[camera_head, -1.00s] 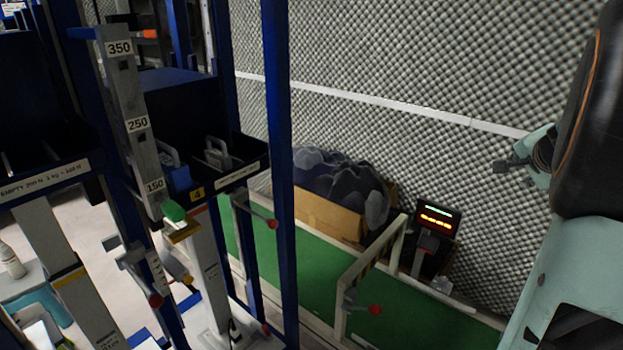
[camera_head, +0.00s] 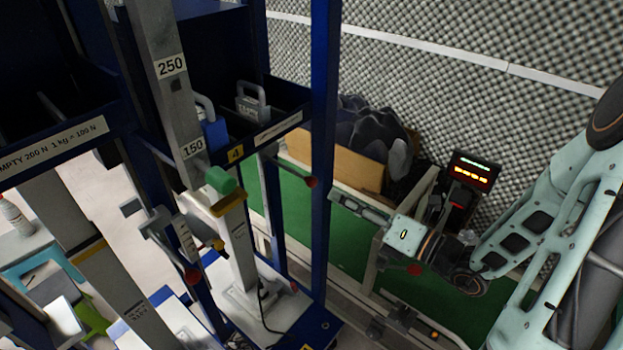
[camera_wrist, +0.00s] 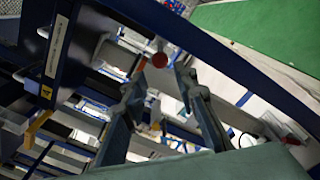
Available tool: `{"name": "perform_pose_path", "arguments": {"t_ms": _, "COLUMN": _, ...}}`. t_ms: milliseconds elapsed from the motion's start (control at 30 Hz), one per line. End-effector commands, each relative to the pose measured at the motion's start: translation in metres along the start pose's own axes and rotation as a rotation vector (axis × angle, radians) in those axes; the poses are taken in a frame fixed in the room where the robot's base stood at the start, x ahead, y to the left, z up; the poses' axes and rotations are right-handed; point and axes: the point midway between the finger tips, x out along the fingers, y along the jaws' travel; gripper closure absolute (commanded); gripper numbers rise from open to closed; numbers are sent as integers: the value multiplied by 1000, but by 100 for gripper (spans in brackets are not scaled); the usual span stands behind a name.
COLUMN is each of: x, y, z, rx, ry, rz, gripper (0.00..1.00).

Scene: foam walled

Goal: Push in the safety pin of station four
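Station four carries a yellow "4" label (camera_head: 236,154) on a dark blue tray; the label also shows in the wrist view (camera_wrist: 46,91). A rod with a red knob (camera_head: 311,182) sticks out to the right below the tray. A red knob also shows in the wrist view (camera_wrist: 159,60), ahead of and between my fingertips, apart from them. My gripper (camera_head: 345,203) is to the right of the blue post, pointing left; in the wrist view (camera_wrist: 160,80) its fingers are spread and empty. I cannot tell which part is the safety pin. A green block (camera_head: 220,180) sits on the grey column.
A blue post (camera_head: 325,130) stands between my gripper and station four in the head view. Another red knob (camera_head: 413,270) lies below my gripper. A lit display (camera_head: 473,172) stands behind it. More red knobs (camera_head: 192,278) are at lower left. Green floor (camera_head: 345,245) lies beyond.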

Motion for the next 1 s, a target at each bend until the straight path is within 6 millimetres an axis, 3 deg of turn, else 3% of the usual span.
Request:
{"name": "perform_pose_path", "arguments": {"t_ms": 300, "x": 61, "y": 1, "z": -2, "rx": -4, "ry": 7, "rz": 3, "gripper": 73}}
{"name": "perform_pose_path", "arguments": {"t_ms": 500, "x": 86, "y": 0, "z": -1, "rx": -6, "ry": 6, "rz": 0, "gripper": 73}}
{"name": "perform_pose_path", "arguments": {"t_ms": 900, "x": 95, "y": 0, "z": -1, "rx": -6, "ry": 5, "rz": -1, "gripper": 73}}
{"name": "perform_pose_path", "arguments": {"t_ms": 1000, "x": 95, "y": 0, "z": -1, "rx": -6, "ry": 5, "rz": -1, "gripper": 83}}
